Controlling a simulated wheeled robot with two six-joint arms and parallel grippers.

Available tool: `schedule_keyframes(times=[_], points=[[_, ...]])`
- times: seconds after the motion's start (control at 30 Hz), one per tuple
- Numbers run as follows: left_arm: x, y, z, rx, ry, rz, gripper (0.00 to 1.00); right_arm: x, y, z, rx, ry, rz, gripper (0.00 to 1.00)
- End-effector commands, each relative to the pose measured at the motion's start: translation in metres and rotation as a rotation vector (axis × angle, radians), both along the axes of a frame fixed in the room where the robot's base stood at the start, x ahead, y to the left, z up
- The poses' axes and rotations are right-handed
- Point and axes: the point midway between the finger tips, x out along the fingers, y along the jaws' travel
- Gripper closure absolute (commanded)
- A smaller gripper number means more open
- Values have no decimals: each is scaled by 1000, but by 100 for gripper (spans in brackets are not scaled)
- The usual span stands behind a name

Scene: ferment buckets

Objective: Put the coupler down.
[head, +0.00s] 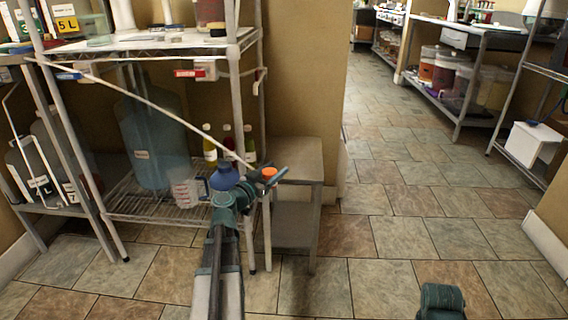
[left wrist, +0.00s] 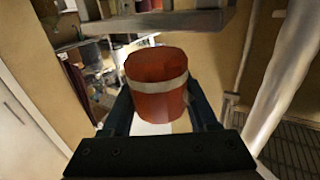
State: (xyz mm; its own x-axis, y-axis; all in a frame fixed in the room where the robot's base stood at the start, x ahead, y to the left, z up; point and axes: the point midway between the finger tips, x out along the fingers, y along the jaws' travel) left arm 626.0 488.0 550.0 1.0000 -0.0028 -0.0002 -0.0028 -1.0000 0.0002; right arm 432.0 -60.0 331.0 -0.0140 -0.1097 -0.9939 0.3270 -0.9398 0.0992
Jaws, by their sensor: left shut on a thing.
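The coupler (left wrist: 157,88) is an orange-red cylinder with a pale band round it. In the left wrist view it sits between the two dark fingers of my left gripper (left wrist: 158,100), which is shut on it. In the head view its orange end (head: 268,172) shows at the tip of my left gripper (head: 266,178), in front of the left side of a small grey side table (head: 298,152). I cannot tell the coupler's height above the table. Part of my right arm shows at the bottom edge, but its fingers do not.
A wire rack (head: 150,207) at left holds a large blue carboy (head: 150,140), a measuring jug (head: 187,190) and several bottles. A thin pale bar crosses the rack's front. Tiled floor (head: 400,215) is clear to the right. Shelving (head: 470,120) stands at the back right.

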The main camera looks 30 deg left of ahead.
Motion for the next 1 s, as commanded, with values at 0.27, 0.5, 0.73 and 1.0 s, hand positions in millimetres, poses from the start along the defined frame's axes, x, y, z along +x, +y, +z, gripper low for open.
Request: schedule_keyframes(times=[0.27, 0.5, 0.73, 1.0], points=[[-37, -1, 0, 0, 0, 1, 100, 0, 0, 0, 0, 0, 0, 50], [-45, 0, 0, 0, 0, 1, 100, 0, 0, 0, 0, 0, 0, 50], [-44, 0, 9, 0, 0, 0, 100, 0, 0, 9, 0, 0, 0, 50], [-44, 0, 53, 0, 0, 0, 100, 0, 0, 53, -2, 2, 4, 50]])
